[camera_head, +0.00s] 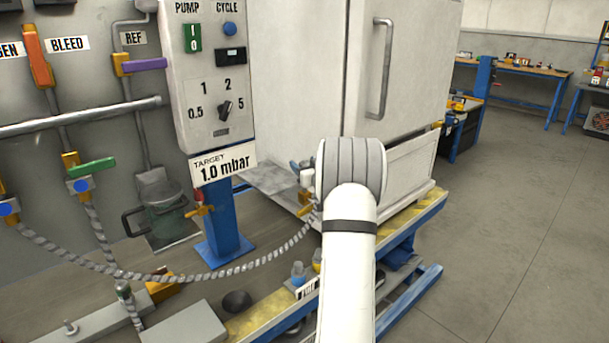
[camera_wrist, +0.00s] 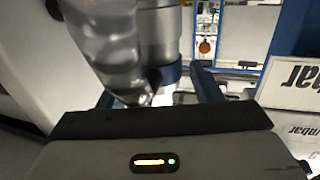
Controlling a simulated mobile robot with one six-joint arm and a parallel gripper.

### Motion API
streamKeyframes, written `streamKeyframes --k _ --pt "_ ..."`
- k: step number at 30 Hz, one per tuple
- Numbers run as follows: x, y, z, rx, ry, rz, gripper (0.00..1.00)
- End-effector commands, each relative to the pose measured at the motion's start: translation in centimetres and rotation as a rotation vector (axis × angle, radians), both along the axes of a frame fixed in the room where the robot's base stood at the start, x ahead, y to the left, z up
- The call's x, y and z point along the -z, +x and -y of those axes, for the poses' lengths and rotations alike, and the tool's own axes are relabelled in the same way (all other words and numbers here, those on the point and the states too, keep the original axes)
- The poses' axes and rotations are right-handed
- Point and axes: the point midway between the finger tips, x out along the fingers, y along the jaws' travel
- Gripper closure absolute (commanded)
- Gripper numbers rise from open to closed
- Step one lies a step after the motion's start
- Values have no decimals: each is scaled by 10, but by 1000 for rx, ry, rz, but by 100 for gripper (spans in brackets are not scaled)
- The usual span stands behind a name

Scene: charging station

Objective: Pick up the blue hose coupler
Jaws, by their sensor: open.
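In the wrist view, a silver cylinder with a blue band (camera_wrist: 171,74) shows close up between the fingers, beside a grey ribbed hose-like part (camera_wrist: 108,45). I cannot tell whether this is the same blue coupler. My gripper (camera_wrist: 155,92) is open, with a dark finger on each side. No grip on the cylinder is visible. In the head view, my wrist largely hides the gripper.
A braided hose (camera_head: 225,272) runs across the bench toward my wrist. The pump panel (camera_head: 208,80) on a blue post and the sign (camera_head: 223,165) stand to the left. A white cabinet (camera_head: 300,70) is behind. Open floor (camera_head: 510,220) lies right.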

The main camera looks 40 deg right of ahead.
Motion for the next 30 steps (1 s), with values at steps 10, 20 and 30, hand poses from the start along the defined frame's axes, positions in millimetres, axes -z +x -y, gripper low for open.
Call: streamKeyframes --k 10,20,30 --pt "0 0 0 0 0 -1 53" --pt "0 0 -1 0 0 -1 80" --pt "0 0 -1 -1 0 0 95"
